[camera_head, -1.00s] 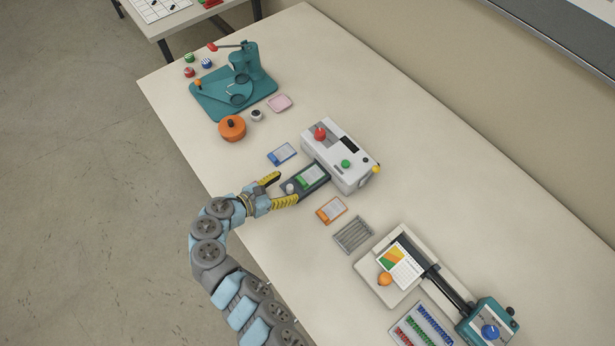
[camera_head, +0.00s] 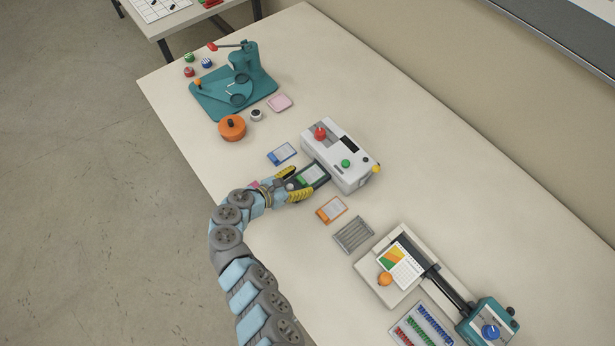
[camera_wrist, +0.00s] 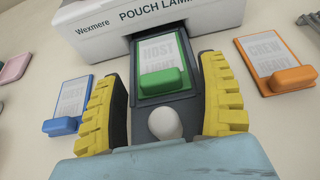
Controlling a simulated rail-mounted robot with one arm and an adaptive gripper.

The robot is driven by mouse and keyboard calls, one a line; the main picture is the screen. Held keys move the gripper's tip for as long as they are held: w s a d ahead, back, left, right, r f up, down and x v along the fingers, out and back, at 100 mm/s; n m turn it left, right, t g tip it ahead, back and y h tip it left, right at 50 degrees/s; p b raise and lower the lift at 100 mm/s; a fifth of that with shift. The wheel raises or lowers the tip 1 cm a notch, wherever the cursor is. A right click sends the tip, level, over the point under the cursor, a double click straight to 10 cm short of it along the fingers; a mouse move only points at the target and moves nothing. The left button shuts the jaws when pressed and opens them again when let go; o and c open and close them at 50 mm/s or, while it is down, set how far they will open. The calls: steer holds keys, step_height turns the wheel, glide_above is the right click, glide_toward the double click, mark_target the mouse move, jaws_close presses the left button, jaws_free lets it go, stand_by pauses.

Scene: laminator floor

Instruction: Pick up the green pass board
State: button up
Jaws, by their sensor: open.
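The green pass board (camera_wrist: 163,63) lies on a dark tray (camera_wrist: 182,110) that sticks out of the front of the white pouch laminator (camera_head: 340,157). It has a green rim, a pale card with grey lettering and a raised green grip at its near end. In the head view the board (camera_head: 311,174) is partly hidden by my gripper (camera_head: 294,183). My gripper (camera_wrist: 165,100) is open, its yellow fingers on either side of the tray's near part. A white knob (camera_wrist: 164,122) on the tray stands between the fingers. The fingertips are close to the board's green grip, with nothing held.
A blue board (camera_wrist: 70,104) lies to the left and an orange board (camera_wrist: 274,62) to the right. A grey slatted rack (camera_head: 353,235) and a paper trimmer (camera_head: 378,290) are further right. A teal press (camera_head: 235,92) and an orange pot (camera_head: 232,127) stand to the left.

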steer(key=c, duration=1.1)
steer(key=shift+r, duration=0.15)
steer(key=shift+c, duration=0.2)
